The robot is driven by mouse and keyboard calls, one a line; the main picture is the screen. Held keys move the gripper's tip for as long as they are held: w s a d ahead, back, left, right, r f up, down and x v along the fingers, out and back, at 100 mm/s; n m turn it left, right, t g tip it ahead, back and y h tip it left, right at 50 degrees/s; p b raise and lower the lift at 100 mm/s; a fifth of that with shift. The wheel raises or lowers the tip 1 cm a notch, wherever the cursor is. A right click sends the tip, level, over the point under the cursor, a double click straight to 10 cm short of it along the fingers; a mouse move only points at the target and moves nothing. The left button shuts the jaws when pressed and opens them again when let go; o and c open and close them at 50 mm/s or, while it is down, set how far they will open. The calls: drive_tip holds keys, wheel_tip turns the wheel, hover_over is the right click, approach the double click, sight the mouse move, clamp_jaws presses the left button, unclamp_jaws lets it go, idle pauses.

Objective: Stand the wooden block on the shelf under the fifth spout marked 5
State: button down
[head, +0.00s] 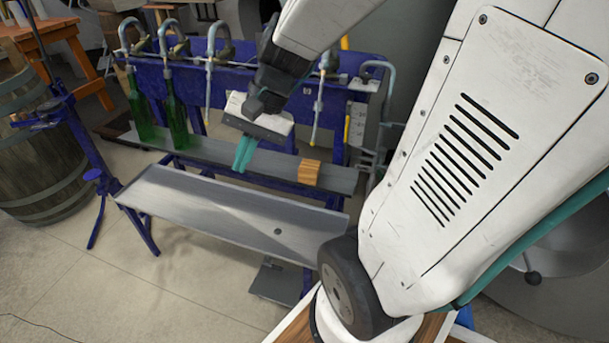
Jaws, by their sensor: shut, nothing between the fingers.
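The wooden block (309,172), orange-brown with striped grain, rests on the grey shelf (345,180) near its right end. It sits below the rightmost hanging spout (317,115) that I can make out; no number is readable. Whether the block is on its end or its side is hard to tell. My gripper (240,168) has teal fingers, which are shut and empty. It hangs over the shelf to the left of the block, apart from it. My arm and gripper hide part of the spout row between the third visible spout (209,80) and the rightmost one.
Two green bottles (177,122) stand on the shelf's left part under the first spouts. A sloping metal tray (215,210) runs in front, below the shelf. The blue frame (240,75) backs the spouts. A wooden barrel (40,160) stands at far left. Shelf between bottles and gripper is bare.

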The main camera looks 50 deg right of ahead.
drive_tip(key=w+d+f+m+t, duration=0.35)
drive_tip(key=d+f+m, duration=0.2)
drive_tip(key=d, duration=0.25)
drive_tip(key=w+d+f+m+t, duration=0.2)
drive_tip(key=w+d+f+m, duration=0.3)
drive_tip(key=d+m, duration=0.25)
drive_tip(key=s+d+f+m+t+h, duration=0.2)
drive_tip(key=d+f+m, duration=0.45)
drive_tip(key=d, duration=0.35)
drive_tip(key=m+h, duration=0.3)
drive_tip(key=m, duration=0.4)
approach(316, 185)
drive_tip(key=x, duration=0.5)
drive_tip(key=shift+d+r, duration=0.1)
drive_tip(key=shift+d, duration=0.1)
drive_tip(key=shift+w+f, duration=0.25)
drive_tip(key=shift+w, duration=0.1)
